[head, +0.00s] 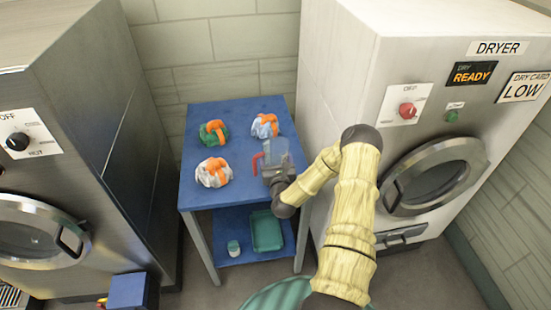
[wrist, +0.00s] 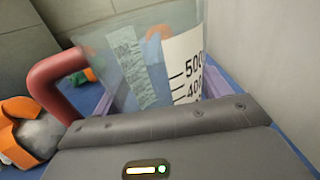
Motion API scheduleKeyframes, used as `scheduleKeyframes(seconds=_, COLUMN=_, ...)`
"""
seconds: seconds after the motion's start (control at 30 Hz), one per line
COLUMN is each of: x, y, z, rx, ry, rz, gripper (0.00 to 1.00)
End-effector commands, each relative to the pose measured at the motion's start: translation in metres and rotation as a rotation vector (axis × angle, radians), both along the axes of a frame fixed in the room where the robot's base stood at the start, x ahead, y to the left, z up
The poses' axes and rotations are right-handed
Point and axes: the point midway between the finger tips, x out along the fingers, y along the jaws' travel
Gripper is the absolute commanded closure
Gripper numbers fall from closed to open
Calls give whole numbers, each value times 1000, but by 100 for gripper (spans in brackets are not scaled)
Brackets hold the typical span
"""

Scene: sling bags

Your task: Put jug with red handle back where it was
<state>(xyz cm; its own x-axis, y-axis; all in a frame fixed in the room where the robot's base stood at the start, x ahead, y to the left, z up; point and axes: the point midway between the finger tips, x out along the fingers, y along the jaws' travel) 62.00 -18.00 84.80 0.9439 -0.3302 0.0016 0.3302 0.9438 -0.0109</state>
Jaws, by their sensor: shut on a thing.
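The clear jug with the red handle (head: 276,156) is at the right part of the blue table's top (head: 240,192). My gripper (head: 277,178) is shut on the jug from its near side. In the wrist view the jug (wrist: 125,75) fills the upper middle, with its red handle (wrist: 62,85) to the left and a white measuring scale on its right side. The jug looks upright. Its base is hidden behind my gripper, so I cannot tell whether it touches the table.
Three sling bags lie on the table: green-orange (head: 213,132), blue-white-orange (head: 265,126) and white-orange (head: 213,172); the last also shows in the wrist view (wrist: 30,133). A teal tray (head: 266,231) and small container (head: 233,248) sit on the lower shelf. A dryer (head: 345,75) stands close right.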

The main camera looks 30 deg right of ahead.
Motion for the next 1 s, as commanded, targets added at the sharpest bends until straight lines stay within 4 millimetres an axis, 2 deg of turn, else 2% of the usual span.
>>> scheduleKeyframes(seconds=0.4, x=0, y=1, z=-7, rx=0, ry=-2, rz=1, gripper=57)
scheduleKeyframes(seconds=0.43, x=0, y=1, z=-6, rx=0, ry=-1, rz=1, gripper=18)
scheduleKeyframes(seconds=0.5, x=0, y=1, z=-6, rx=0, ry=-1, rz=1, gripper=5)
scheduleKeyframes(seconds=0.53, x=0, y=1, z=-6, rx=0, ry=-1, rz=1, gripper=3)
scheduleKeyframes(seconds=0.9, x=0, y=1, z=-1, rx=-1, ry=-2, rz=2, gripper=3)
scheduleKeyframes(seconds=1.0, x=-8, y=4, z=-5, rx=1, ry=1, rz=1, gripper=3)
